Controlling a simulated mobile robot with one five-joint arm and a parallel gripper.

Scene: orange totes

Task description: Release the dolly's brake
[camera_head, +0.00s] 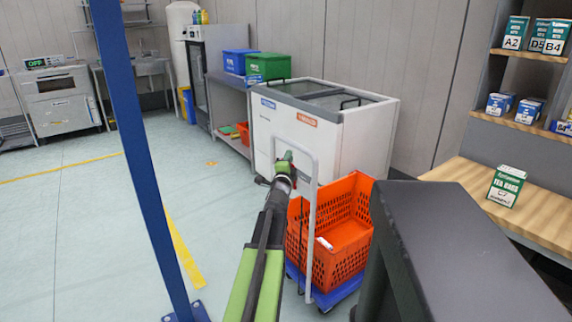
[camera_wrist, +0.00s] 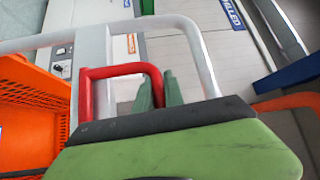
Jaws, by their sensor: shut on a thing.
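The dolly has a blue base (camera_head: 338,296) and a tall white handle (camera_head: 312,210), which arches across the wrist view (camera_wrist: 203,62). A red loop-shaped brake lever (camera_wrist: 118,70) sits inside the handle's arch in the wrist view. My gripper (camera_head: 287,158), with green fingers, is at the handle's upper part. In the wrist view my gripper (camera_wrist: 159,88) is shut on the right leg of the red lever. The lever's lower end is hidden behind my gripper body. An orange tote (camera_head: 345,262) stands on the dolly and shows at left in the wrist view (camera_wrist: 32,105).
A white chest freezer (camera_head: 366,142) stands close behind the dolly. A wooden-topped bench (camera_head: 470,182) with a tea bag box (camera_head: 506,187) is at right. A blue post (camera_head: 140,150) crosses the left foreground. Open floor (camera_head: 100,220) lies to the left.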

